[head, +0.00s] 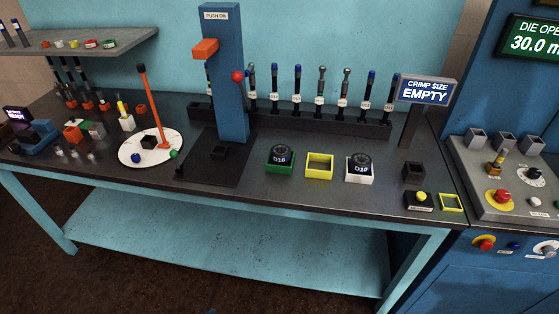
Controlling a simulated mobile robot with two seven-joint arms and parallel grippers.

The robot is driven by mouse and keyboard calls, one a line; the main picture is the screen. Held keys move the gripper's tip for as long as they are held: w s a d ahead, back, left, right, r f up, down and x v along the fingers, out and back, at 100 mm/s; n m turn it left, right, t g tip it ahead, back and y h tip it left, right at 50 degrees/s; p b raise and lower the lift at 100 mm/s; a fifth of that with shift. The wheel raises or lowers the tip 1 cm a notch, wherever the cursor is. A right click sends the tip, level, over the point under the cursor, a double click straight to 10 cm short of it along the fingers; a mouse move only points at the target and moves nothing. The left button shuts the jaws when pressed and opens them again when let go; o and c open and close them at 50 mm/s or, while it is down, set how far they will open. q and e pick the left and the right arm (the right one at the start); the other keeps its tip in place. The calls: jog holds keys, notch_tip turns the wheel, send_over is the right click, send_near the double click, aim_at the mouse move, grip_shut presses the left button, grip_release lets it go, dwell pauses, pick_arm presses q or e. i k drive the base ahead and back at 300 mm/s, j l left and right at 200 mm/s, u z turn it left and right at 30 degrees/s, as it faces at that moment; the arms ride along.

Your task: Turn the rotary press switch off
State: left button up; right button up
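A control panel (478,180) stands at the right edge of the head view. A black rotary knob (533,175) sits on its sloped grey top and looks like the rotary switch, but its labels are too small to read. The way it points cannot be told. Beside it are a brass-coloured lever (494,167), a red button on a yellow base (499,197) and a small white button (534,202). A pale round knob (545,250) is on the blue front below, partly cut off by the picture edge. Neither of my grippers shows.

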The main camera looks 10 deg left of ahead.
aim_at(501, 196)
jog(key=z, duration=1.5)
